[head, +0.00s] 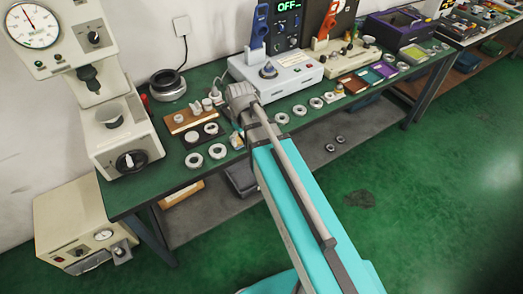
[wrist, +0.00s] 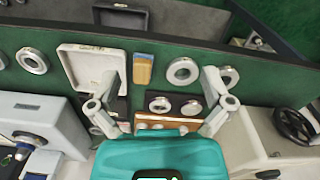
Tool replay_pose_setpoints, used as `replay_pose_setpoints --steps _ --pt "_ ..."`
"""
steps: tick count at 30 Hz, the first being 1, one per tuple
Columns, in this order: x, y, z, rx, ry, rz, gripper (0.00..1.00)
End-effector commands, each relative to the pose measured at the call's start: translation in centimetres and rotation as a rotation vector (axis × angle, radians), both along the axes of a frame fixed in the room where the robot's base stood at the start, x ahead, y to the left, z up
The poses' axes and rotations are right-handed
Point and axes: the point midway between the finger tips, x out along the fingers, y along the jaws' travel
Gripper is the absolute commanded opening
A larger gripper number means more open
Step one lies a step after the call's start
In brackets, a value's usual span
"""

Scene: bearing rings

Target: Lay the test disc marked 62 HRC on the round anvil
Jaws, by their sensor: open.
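Two small round discs lie on a dark pad near my gripper. In the wrist view they are the left disc (wrist: 160,104) and the right disc (wrist: 191,107); the head view shows them too, as one disc (head: 191,136) and another (head: 211,128). No 62 HRC marking can be read on either. The round anvil (head: 110,116) stands on the hardness tester (head: 125,145) at the left of the head view, bare on top. My gripper (wrist: 160,77) is open and empty, fingers spread above the bench around the discs' area. Its fingers cannot be made out in the head view.
Several bearing rings lie along the bench front, one ring (wrist: 183,71) close to my gripper. An open case with a pale lid (wrist: 72,52) and a wood-coloured block (wrist: 143,70) are beside it. A wooden rack (head: 190,120) stands behind the discs; a white instrument (head: 285,75) stands farther right.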

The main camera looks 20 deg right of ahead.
Motion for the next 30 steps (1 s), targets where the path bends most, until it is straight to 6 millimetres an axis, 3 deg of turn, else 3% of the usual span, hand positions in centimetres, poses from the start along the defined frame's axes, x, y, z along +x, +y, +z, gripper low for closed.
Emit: replay_pose_setpoints --steps 1,3,9,24,30 --pt "-2.2 -1.1 0.0 0.0 0.0 -0.087 1.0" --pt "-3.9 -2.1 0.0 0.0 0.0 -0.201 1.0" --pt "-6.9 -3.9 0.0 0.0 0.0 -0.426 1.0" --pt "-7.4 -4.3 0.0 0.0 0.0 -0.49 1.0" --pt "-7.4 -4.3 0.0 0.0 0.0 -0.489 0.65"
